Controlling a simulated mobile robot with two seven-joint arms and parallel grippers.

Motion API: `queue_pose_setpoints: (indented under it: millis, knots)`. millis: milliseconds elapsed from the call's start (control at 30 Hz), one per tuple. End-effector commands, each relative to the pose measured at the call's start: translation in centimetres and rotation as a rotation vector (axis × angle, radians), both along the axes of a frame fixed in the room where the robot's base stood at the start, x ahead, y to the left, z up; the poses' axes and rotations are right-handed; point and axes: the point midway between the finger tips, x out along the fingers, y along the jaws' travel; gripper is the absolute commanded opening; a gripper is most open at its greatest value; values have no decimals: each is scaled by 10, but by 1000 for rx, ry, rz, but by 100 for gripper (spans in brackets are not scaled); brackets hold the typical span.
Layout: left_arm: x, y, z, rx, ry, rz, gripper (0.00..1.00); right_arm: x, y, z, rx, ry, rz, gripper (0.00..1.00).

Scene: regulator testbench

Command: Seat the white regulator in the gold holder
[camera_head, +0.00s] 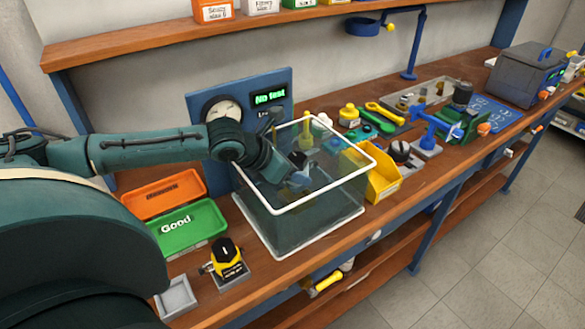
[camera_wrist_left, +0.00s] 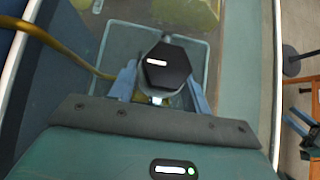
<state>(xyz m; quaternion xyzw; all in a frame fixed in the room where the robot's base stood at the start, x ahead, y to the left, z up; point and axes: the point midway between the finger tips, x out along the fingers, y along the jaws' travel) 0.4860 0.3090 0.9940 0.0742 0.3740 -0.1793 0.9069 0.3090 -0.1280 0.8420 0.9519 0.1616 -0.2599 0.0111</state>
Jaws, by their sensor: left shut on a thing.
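My left gripper (camera_head: 300,179) reaches down into a clear, white-rimmed tank (camera_head: 282,232). In the left wrist view, the gripper (camera_wrist_left: 158,92) is shut on the white regulator (camera_wrist_left: 150,90), which has a black hexagonal cap with a white label. The cap faces the camera and hides most of the body. A little gold shows low beside the regulator, perhaps the gold holder; whether they touch is hidden. In the head view, the tank wall and gripper obscure the regulator. My right gripper is not in view.
A blue panel (camera_head: 275,80) behind the tank reads "No Seat" beside a round gauge (camera_head: 222,109). A gold hose (camera_wrist_left: 60,45) curves into the tank. A green "Good" bin (camera_head: 190,240), yellow-and-black regulator (camera_head: 228,255) and grey tray (camera_head: 177,298) stand left; a yellow bin (camera_head: 386,178) stands right.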

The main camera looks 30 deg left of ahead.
Motion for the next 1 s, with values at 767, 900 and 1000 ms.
queue_pose_setpoints:
  millis: [767, 900, 1000]
  knots:
    - [1, -1, -8, -1, -5, -1, 2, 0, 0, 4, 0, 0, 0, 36]
    - [1, -1, -8, -1, -5, -1, 2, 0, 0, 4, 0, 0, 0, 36]
    - [1, 0, -8, -1, -5, -1, 2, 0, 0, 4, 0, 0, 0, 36]
